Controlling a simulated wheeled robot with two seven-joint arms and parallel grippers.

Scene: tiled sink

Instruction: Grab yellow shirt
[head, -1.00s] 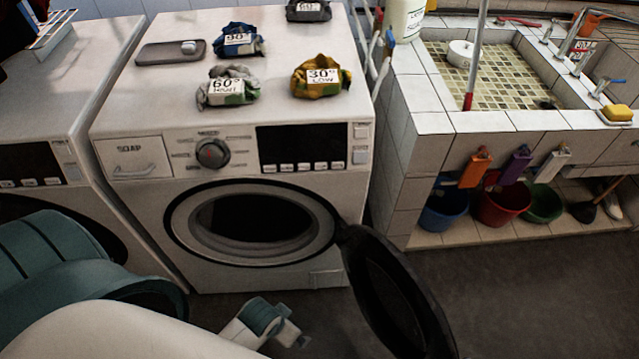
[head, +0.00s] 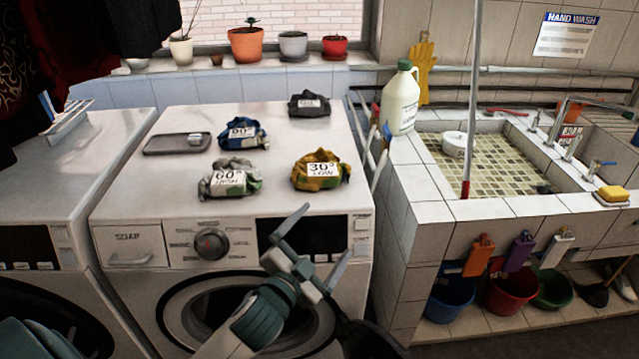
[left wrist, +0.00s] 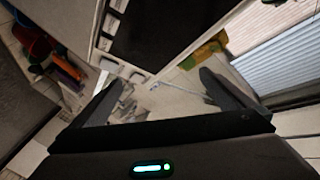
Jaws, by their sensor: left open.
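The yellow shirt (head: 321,172) is a crumpled bundle with a white 30° tag. It lies on top of the washing machine (head: 150,195), near the front edge on the right. My left gripper (head: 326,231) is open and empty in front of the machine's control panel, below the yellow shirt and apart from it. In the left wrist view, the open fingers of my left gripper (left wrist: 162,80) show, with a yellow and green patch beyond them that looks like the yellow shirt (left wrist: 204,50). My right gripper is not in view.
A grey 60° bundle (head: 229,182), a blue 90° bundle (head: 240,133) and a dark bundle (head: 309,104) lie on the same top, beside a grey tray (head: 170,145). A white jug (head: 401,100) stands on the tiled sink (head: 425,185). The machine's door hangs open below.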

